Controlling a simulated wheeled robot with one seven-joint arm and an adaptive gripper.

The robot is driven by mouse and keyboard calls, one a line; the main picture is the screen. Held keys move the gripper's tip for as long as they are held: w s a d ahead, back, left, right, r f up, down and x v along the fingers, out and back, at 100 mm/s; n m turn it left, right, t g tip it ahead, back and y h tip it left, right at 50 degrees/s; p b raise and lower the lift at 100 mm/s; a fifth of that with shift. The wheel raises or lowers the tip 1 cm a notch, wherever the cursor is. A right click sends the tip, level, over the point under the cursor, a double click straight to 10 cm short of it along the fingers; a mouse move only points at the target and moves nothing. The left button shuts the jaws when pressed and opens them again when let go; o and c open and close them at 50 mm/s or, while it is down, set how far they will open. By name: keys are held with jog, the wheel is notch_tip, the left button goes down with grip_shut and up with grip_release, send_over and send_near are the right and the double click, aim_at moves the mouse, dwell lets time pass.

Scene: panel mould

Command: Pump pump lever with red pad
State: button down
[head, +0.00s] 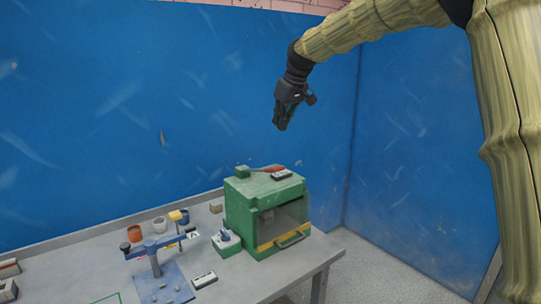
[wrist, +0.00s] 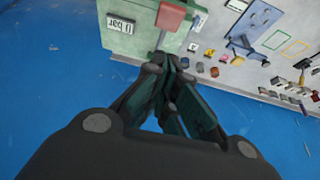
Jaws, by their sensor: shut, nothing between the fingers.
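The pump lever with its red pad (head: 268,168) lies along the top of a green box (head: 240,205) on the bench. In the wrist view the red pad (wrist: 171,17) shows just beyond my fingertips, near the top edge. A small display (head: 282,175) beside the lever reads "0 bar" in the wrist view (wrist: 121,24). My gripper (head: 281,124) hangs in the air above the green box, fingers pointing down, apart from the lever. In the wrist view my gripper (wrist: 165,68) is shut and empty. The lever's pivot end is partly hidden in the wrist view.
The green box has a window and a handle (head: 290,240) at its front. Blue walls stand behind and right. The air around my gripper is clear.

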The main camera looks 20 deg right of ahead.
jog(key=p, duration=0.4)
send_over(275, 167)
jog(key=w, duration=0.2)
notch_tip(275, 167, down, 8)
jog(key=shift+s+a+f, duration=0.1)
jog(key=shift+f, duration=0.1)
jog(key=f, duration=0.1)
jog(key=f+p, duration=0.1)
jog(key=f, duration=0.1)
jog(key=shift+s+p, duration=0.3)
jog(key=shift+s+d+f, duration=0.2)
jog(key=shift+s+f, duration=0.05)
jog(key=shift+f, duration=0.5)
